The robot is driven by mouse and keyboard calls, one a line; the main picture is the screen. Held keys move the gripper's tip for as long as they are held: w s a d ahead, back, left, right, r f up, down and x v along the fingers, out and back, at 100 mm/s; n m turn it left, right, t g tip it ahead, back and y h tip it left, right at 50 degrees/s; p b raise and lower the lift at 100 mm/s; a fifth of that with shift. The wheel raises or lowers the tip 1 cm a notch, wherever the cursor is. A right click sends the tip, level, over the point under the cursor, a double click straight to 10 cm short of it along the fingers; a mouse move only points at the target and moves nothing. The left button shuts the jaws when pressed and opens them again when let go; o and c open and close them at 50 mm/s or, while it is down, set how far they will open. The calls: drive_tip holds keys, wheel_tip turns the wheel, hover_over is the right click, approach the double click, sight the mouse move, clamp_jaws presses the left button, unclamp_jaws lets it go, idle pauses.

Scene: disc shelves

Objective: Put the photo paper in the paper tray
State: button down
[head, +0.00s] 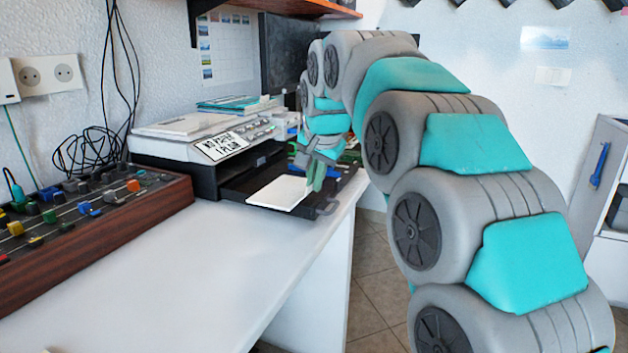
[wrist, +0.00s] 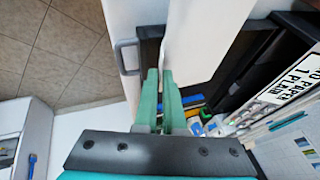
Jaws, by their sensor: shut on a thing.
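The photo paper (head: 279,192) is a white sheet at the front of the open black paper tray (head: 235,190) of the printer (head: 200,146). My gripper (head: 316,180) is shut on the sheet's right edge in the head view. In the wrist view my gripper (wrist: 160,75) has its green fingers together on the paper (wrist: 195,35), which lies over part of the dark tray (wrist: 250,40). I cannot tell whether the paper touches the tray floor. A sign on the printer (head: 221,146) reads "NO PAPER 1 PLAIN".
A mixing console (head: 85,215) with wooden sides stands left on the white desk (head: 190,270). Black cables (head: 95,150) hang by the wall. Papers and books (head: 235,104) lie on the printer. The desk in front of the tray is clear.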

drive_tip(key=p, duration=0.1)
hover_over(315, 196)
drive_tip(key=shift+s+f, duration=0.3)
drive_tip(key=shift+w+f, duration=0.2)
drive_tip(key=shift+w, duration=0.15)
drive_tip(key=shift+f, duration=1.7)
drive_tip(key=c, duration=1)
unclamp_jaws()
drive_tip(key=shift+r, duration=0.1)
drive_tip(key=v, duration=1.1)
drive_tip(key=shift+s+r, duration=0.2)
drive_tip(key=shift+r, duration=0.15)
drive_tip(key=shift+s+d, duration=0.1)
drive_tip(key=shift+d, duration=0.05)
